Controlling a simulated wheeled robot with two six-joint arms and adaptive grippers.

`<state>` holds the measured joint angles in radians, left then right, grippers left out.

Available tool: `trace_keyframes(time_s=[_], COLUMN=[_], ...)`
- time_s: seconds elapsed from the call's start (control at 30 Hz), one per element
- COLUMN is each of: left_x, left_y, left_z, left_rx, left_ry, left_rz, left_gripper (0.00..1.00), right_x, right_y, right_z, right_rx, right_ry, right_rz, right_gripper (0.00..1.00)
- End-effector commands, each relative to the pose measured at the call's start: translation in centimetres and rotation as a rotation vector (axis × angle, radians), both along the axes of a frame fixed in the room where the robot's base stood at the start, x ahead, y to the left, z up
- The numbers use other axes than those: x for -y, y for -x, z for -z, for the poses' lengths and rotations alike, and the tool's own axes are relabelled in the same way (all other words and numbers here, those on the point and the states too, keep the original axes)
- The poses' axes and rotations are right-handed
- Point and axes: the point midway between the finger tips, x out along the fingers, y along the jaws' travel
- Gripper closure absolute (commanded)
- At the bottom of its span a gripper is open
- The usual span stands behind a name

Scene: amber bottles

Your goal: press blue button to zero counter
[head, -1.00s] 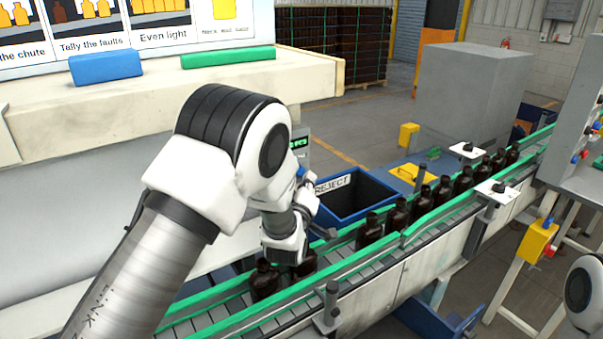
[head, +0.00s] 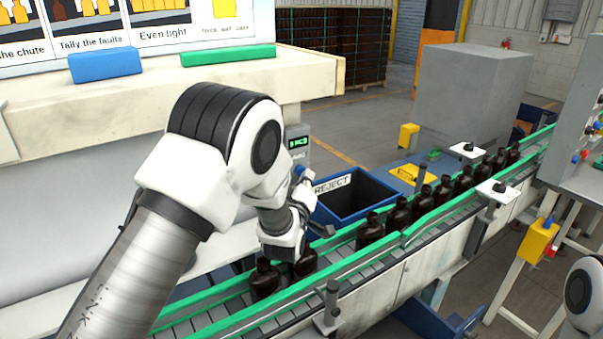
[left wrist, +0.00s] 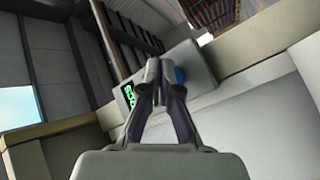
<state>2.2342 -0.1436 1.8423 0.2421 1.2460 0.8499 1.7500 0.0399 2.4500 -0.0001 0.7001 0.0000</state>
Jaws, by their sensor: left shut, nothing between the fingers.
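The counter is a grey box with a green lit display (head: 298,142), behind my left arm in the head view. In the left wrist view the counter (left wrist: 198,88) is straight ahead, its green display (left wrist: 129,97) at its left. The blue button (left wrist: 180,75) shows just right of my left gripper's fingertips (left wrist: 153,70), partly covered by them. The fingers are closed together and empty. I cannot tell whether they touch the counter. My right gripper is not in view; only part of that arm shows at lower right.
A conveyor with green rails (head: 425,222) carries several dark bottles (head: 397,215), two close below my left wrist. A blue REJECT bin (head: 352,208) stands behind it. A ledge with a blue block (head: 105,65) and a green block (head: 228,56) is at upper left.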

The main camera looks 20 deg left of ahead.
Motion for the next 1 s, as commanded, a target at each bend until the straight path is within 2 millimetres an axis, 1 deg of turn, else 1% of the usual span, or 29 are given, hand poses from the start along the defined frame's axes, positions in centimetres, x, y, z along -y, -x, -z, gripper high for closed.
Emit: trace_keyframes(time_s=[1.0], left_x=[-0.74], left_y=[-0.59], left_z=[-0.01], left_rx=[0.000], left_ry=[0.000], left_rz=[0.000], left_gripper=[1.00], right_x=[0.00], right_y=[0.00], right_z=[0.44], right_rx=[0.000], right_ry=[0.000], right_rz=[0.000], right_gripper=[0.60])
